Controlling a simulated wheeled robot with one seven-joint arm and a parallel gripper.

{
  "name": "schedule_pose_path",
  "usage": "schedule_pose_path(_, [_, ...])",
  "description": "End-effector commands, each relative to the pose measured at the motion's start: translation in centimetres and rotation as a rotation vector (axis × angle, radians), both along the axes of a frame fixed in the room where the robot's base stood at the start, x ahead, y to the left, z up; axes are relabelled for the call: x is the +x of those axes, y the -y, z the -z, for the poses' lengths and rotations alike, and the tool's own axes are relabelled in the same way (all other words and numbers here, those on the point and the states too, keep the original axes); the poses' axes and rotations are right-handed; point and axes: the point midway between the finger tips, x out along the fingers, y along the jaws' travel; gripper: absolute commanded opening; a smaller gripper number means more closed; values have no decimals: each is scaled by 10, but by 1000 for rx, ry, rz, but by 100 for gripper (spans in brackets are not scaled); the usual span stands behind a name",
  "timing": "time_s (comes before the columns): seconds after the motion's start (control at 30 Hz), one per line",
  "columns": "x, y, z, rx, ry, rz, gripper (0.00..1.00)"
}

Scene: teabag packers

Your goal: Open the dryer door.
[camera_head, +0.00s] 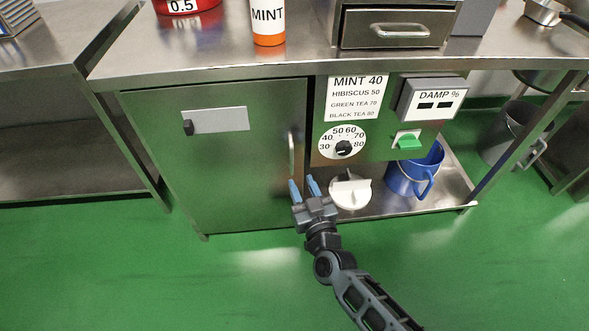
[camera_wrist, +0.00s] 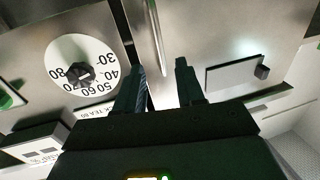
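The dryer door (camera_head: 215,175) is a large steel panel at the left of the cabinet front and looks shut. Its upright bar handle (camera_head: 291,152) is near the door's right edge. My gripper (camera_head: 303,183) is open and empty, its blue fingertips just below the handle in the head view. In the wrist view, the handle (camera_wrist: 154,22) shows beyond the gap between my two fingers (camera_wrist: 158,68). I cannot tell how far they are from it. A pale plate (camera_head: 222,119) with a black knob (camera_head: 188,127) is on the upper door.
Right of the door are a temperature dial (camera_head: 343,146), a tea label (camera_head: 355,98), a damp display (camera_head: 437,103) and a green switch (camera_head: 408,142). A white round part (camera_head: 350,192) and blue bucket (camera_head: 413,172) stand on the lower shelf (camera_head: 452,190). The green floor in front is clear.

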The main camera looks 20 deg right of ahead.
Motion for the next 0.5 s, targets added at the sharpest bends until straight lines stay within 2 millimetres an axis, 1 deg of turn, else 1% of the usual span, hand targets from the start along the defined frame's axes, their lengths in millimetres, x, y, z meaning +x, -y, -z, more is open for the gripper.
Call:
schedule_pose_path(0.3, [47, 5, 3, 2, 2, 0, 38])
schedule_pose_path(0.4, [59, 7, 3, 3, 2, 1, 38])
schedule_pose_path(0.5, [67, 8, 2, 1, 0, -1, 38])
